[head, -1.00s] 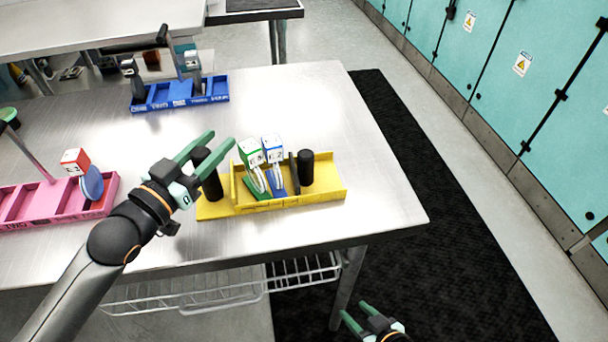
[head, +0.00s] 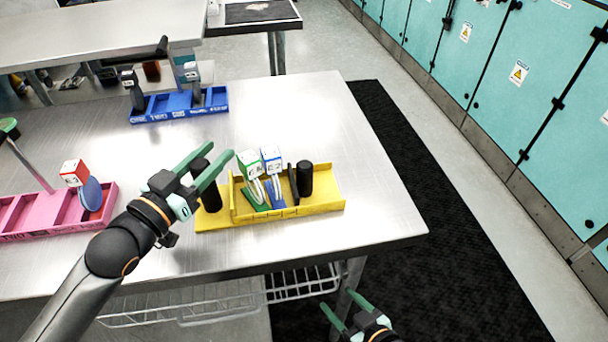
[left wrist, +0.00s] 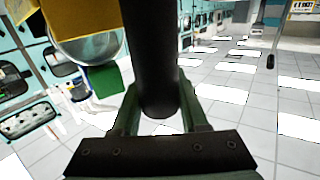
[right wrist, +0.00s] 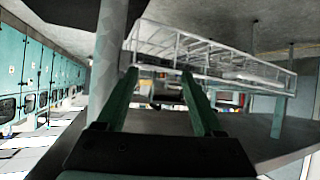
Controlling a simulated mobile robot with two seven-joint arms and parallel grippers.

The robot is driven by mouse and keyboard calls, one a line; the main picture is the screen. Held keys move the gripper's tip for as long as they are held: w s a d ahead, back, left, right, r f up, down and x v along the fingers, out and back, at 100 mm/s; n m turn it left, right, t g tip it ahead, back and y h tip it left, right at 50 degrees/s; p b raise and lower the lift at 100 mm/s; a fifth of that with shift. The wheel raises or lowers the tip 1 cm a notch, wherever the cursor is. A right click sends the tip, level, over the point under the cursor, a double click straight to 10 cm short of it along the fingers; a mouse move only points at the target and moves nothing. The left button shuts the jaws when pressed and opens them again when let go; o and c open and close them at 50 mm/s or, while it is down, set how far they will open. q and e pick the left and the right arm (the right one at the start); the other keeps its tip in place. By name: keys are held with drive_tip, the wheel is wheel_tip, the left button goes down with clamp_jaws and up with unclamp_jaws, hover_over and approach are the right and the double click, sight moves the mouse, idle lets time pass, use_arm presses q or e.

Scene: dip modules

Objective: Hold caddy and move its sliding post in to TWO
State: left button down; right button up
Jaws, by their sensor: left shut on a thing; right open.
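The yellow caddy (head: 325,205) stands on the metal table near its right end. A black cylindrical post (head: 210,194) rises at its left end and a second black post (head: 305,179) near its right part. A thin dark upright plate (head: 293,186) stands left of the second post. My left gripper (head: 218,151) is shut on the left post; the left wrist view shows the dark cylinder (left wrist: 152,60) between its fingers. My right gripper (head: 345,304) is open and empty, low beside the table's front edge. Compartment labels on the caddy are too small to read.
Green (head: 249,163) and blue (head: 271,161) cube-topped pieces stand in the caddy. A pink tray (head: 60,228) lies left and a blue tray (head: 180,112) behind. A wire shelf (head: 220,297) hangs under the table; free tabletop lies right of the caddy.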

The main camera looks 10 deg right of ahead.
drive_tip(key=w+a+r+n+t+y, duration=0.2)
drive_tip(key=w+a+r+n+y, duration=0.2)
drive_tip(key=a+r+n+y, duration=0.15)
drive_tip(key=s+a+r+n+g+y, duration=0.3)
drive_tip(key=s+a+n+g+y, duration=0.3)
drive_tip(key=n, duration=0.5)
drive_tip(key=s+d+f+n+g+h, duration=0.3)
drive_tip(key=s+d+f+n+g, duration=0.1)
drive_tip(key=s+d+n+g, duration=0.25)
drive_tip(key=s+d+f+n+g+h, duration=0.3)
drive_tip(key=s+d+n+g, duration=0.2)
drive_tip(key=d+g, duration=0.3)
drive_tip(key=s+d+r+n+g+h, duration=0.1)
drive_tip(key=d+r+n+g+h, duration=0.2)
drive_tip(key=d+r+n+h, duration=1)
drive_tip(key=w+a+r+t+y, duration=0.1)
drive_tip(key=w+r+t+y, duration=0.35)
drive_tip(key=w+r, duration=0.85)
wheel_tip(320, 180, up, 11)
drive_tip(key=n+t, duration=0.6)
drive_tip(key=n, duration=0.3)
hover_over(305, 164)
drive_tip(key=shift+f+h, duration=0.15)
drive_tip(key=shift+h, duration=0.15)
drive_tip(key=shift+f, duration=0.35)
wheel_tip(305, 164, down, 11)
drive_tip(key=shift+f, duration=0.1)
